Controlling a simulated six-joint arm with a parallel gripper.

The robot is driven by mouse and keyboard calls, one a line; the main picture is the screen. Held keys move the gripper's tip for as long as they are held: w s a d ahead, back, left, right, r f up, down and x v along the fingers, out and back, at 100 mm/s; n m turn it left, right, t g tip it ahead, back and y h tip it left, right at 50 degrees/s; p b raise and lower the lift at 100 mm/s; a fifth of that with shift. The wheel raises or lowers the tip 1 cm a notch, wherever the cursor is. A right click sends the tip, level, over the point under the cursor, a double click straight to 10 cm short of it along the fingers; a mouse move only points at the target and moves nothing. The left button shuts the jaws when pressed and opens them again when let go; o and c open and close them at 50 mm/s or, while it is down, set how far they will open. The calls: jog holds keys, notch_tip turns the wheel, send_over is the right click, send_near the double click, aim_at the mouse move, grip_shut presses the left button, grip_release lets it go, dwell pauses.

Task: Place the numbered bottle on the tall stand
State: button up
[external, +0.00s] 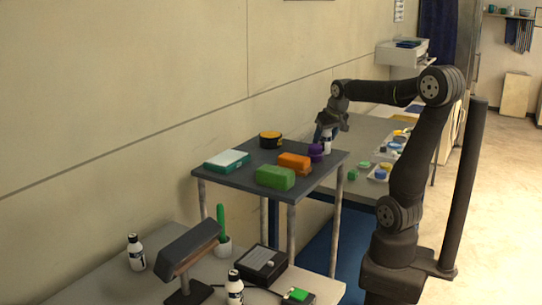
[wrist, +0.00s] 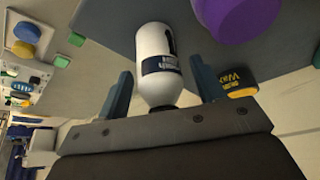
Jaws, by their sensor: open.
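The tall stand (external: 232,182) is a dark grey table on pale legs in the middle of the external view. A white bottle (external: 326,142) with a dark label is at its far right corner, and it appears to stand there upright. In the wrist view the bottle (wrist: 153,50) shows a dark mark on its label, only partly seen. My gripper (external: 329,125) is over the bottle's top. Its open fingers (wrist: 161,72) are on either side of the bottle, with gaps showing. Two similar bottles stand on the lower table: one at left (external: 136,254) with a number-like mark, one in front (external: 234,290).
A purple object (external: 315,152) stands close to the bottle. An orange block (external: 294,163), green block (external: 275,177), teal-and-white box (external: 227,160) and black-yellow tin (external: 270,140) share the stand. The tin (wrist: 235,88) lies behind the right finger in the wrist view.

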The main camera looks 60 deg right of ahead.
jog(key=shift+r, duration=0.15)
jog(key=shift+s+r, duration=0.1)
jog(key=shift+r, duration=0.25)
jog(key=v, duration=1.1)
jog(key=shift+s, duration=0.15)
jog(key=x, duration=1.2)
jog(key=shift+a+f, duration=0.1)
jog(key=shift+f, duration=0.15)
notch_tip(320, 180, up, 3)
jog(key=shift+r, duration=0.65)
jog(key=shift+f, duration=0.15)
